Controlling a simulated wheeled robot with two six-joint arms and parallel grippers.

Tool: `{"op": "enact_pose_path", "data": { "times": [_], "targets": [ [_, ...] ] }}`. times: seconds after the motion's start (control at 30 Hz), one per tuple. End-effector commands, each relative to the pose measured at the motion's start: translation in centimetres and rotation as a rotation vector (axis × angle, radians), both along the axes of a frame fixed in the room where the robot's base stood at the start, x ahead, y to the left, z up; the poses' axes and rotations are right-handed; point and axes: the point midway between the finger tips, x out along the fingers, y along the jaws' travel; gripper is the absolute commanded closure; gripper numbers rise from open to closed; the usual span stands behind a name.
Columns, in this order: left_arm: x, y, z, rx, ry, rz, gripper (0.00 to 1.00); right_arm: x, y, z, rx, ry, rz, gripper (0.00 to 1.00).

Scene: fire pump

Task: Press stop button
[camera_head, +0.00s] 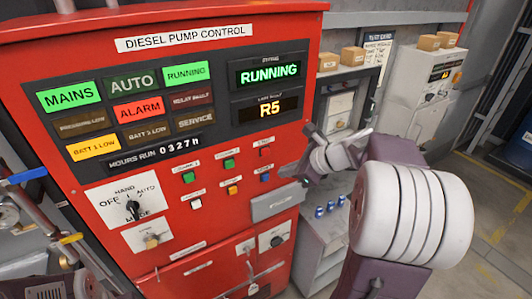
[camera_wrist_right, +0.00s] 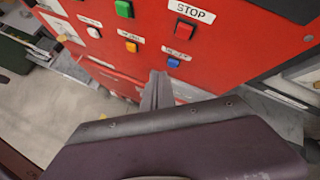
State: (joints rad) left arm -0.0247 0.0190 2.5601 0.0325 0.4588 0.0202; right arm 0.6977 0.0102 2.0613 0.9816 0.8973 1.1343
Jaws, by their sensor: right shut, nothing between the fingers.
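The stop button is a small red square under a white STOP label. It shows in the head view (camera_head: 265,152) on the front of the red pump control panel (camera_head: 240,222), and in the right wrist view (camera_wrist_right: 185,30) above a blue button. My right gripper (camera_wrist_right: 158,76) is shut and empty. In the right wrist view its fingertips lie below and left of the stop button, apart from it in the picture. In the head view my right gripper (camera_head: 304,182) is at the panel's right side, right of and below the button.
A blue button (camera_head: 265,178), green button (camera_head: 229,164) and orange button (camera_head: 232,190) sit close around the stop button.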

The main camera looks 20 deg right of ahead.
Motion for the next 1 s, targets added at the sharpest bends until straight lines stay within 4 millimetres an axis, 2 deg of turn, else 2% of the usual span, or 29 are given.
{"op": "enact_pose_path", "data": {
  "times": [0.2, 0.43, 0.6, 1.0],
  "targets": [
    [0.0, 0.0, 0.7, 0.000, 0.000, 0.000, 1.00, 3.3, 0.3, 0.1, 0.001, 0.001, 0.003, 1.00],
    [0.0, 0.0, 1.6, 0.000, 0.000, 0.000, 1.00, 5.8, 0.5, 0.2, 0.000, 0.001, 0.002, 1.00],
    [0.0, 0.0, 1.8, 0.000, 0.000, 0.000, 1.00, 6.6, 0.5, 0.1, -0.001, 0.000, 0.001, 1.00],
    [0.0, 0.0, 1.7, 0.000, 0.000, 0.000, 1.00, 6.6, 0.5, 0.0, 0.000, 0.000, 0.000, 1.00]
  ]
}}
